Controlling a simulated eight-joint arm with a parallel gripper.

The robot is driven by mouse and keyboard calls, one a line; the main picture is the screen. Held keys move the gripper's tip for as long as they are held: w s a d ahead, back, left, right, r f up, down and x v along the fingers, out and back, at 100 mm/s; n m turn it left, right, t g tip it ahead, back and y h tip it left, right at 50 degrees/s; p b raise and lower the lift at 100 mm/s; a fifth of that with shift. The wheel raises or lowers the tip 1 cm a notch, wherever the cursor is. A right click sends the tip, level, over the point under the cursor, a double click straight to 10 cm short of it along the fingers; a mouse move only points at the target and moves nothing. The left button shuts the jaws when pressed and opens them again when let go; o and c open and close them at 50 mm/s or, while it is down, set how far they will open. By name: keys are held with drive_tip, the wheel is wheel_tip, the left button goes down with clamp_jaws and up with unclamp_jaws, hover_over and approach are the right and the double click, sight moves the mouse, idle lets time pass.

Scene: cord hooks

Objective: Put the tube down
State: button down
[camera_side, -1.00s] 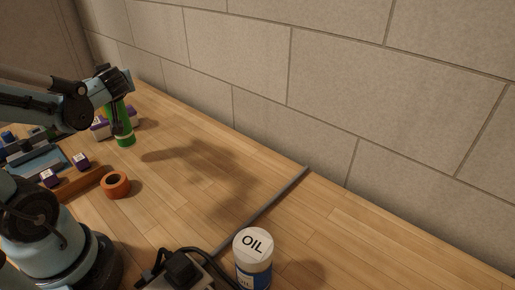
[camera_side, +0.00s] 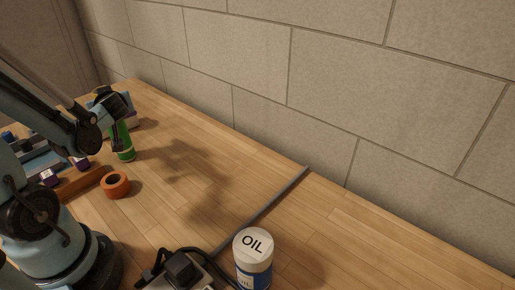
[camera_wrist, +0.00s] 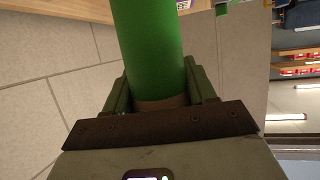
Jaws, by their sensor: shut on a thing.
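The green tube (camera_side: 124,143) is upright below my gripper (camera_side: 117,128), at the left of the side view. My gripper is shut on it. In the wrist view the green tube (camera_wrist: 152,45) runs away from between the two fingers of my gripper (camera_wrist: 160,88). The tube's lower end is close to the wooden table (camera_side: 225,170); I cannot tell whether it touches. The gripper hides the tube's upper part in the side view.
An orange ring (camera_side: 116,186) lies in front of the tube, beside a brown bar (camera_side: 88,186). Small purple-and-white blocks (camera_side: 50,177) are at left. A white OIL jar (camera_side: 253,257) stands in front. A grey strip (camera_side: 265,208) crosses the table. Table to the tube's right is clear.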

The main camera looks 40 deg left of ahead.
drive_tip(key=shift+f, duration=0.1)
drive_tip(key=shift+c, duration=1.8)
unclamp_jaws()
drive_tip(key=shift+v, duration=6)
drive_tip(key=w+d+f+m+t+h, duration=0.2)
drive_tip(key=w+d+m+h, duration=0.1)
drive_tip(key=d+m+h, duration=0.3)
drive_tip(key=w+d+f+m+t+h, duration=0.1)
drive_tip(key=w+d+m+t+h, duration=0.1)
drive_tip(key=w+d+m+h, duration=0.2)
drive_tip(key=shift+d+f+m+h, duration=0.4)
drive_tip(key=shift+d+m+h, duration=1.2)
drive_tip(key=shift+d+m, duration=1.4)
drive_tip(key=shift+w+d+n, duration=0.1)
drive_tip(key=shift+d+n, duration=0.25)
drive_tip(key=shift+n, duration=0.05)
